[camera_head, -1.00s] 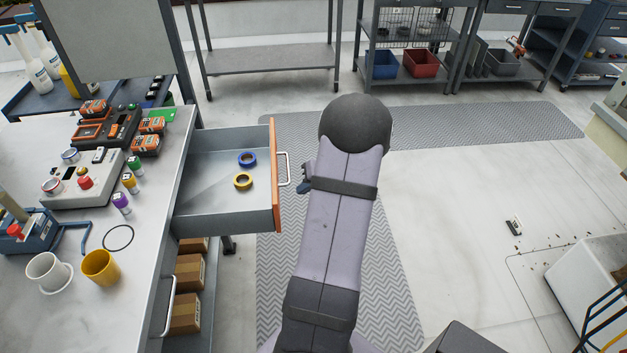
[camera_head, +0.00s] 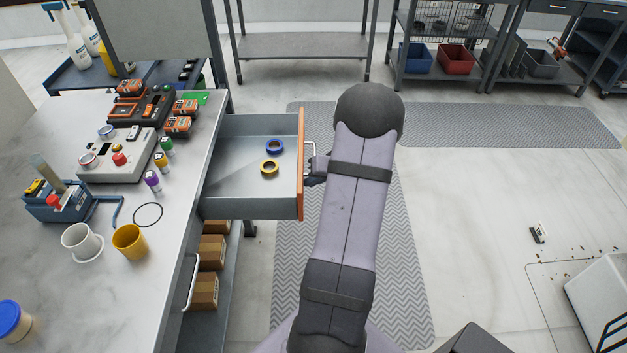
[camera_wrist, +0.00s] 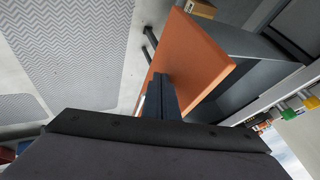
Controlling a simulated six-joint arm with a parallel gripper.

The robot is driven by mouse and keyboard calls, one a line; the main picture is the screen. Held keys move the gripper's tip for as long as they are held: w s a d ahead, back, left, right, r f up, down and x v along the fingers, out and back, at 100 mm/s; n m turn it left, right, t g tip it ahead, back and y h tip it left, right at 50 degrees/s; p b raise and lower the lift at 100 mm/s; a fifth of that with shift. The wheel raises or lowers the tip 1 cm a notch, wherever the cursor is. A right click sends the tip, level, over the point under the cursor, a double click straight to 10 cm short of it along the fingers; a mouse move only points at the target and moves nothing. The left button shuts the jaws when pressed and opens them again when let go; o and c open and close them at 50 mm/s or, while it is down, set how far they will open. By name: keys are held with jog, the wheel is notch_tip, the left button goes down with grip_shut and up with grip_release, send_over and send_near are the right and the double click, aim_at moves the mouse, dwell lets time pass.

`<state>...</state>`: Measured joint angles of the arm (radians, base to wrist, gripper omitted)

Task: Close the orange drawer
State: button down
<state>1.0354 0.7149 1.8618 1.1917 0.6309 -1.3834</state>
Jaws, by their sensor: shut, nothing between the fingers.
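The orange-fronted drawer (camera_head: 301,190) stands pulled out from the right side of the workbench, its grey tray open to view. Its silver bar handle (camera_head: 311,147) is on the outer face. My gripper (camera_head: 309,176) is just right of the orange front, beside the near end of the handle, partly hidden by my arm. In the wrist view, my gripper (camera_wrist: 161,82) is shut and empty, its tips at the orange front (camera_wrist: 195,62). I cannot tell whether they touch it. The handle (camera_wrist: 149,45) shows to the left of the tips.
A blue tape roll (camera_head: 275,146) and a yellow tape roll (camera_head: 269,168) lie inside the drawer. Cardboard boxes (camera_head: 204,291) sit on a shelf below. The workbench (camera_head: 165,300) holds cups, bottles and devices. Open floor (camera_head: 470,220) lies to the right.

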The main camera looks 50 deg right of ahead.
jog(key=w+a+b, duration=0.7)
jog(key=w+a, duration=1)
jog(key=shift+w+a, duration=0.3)
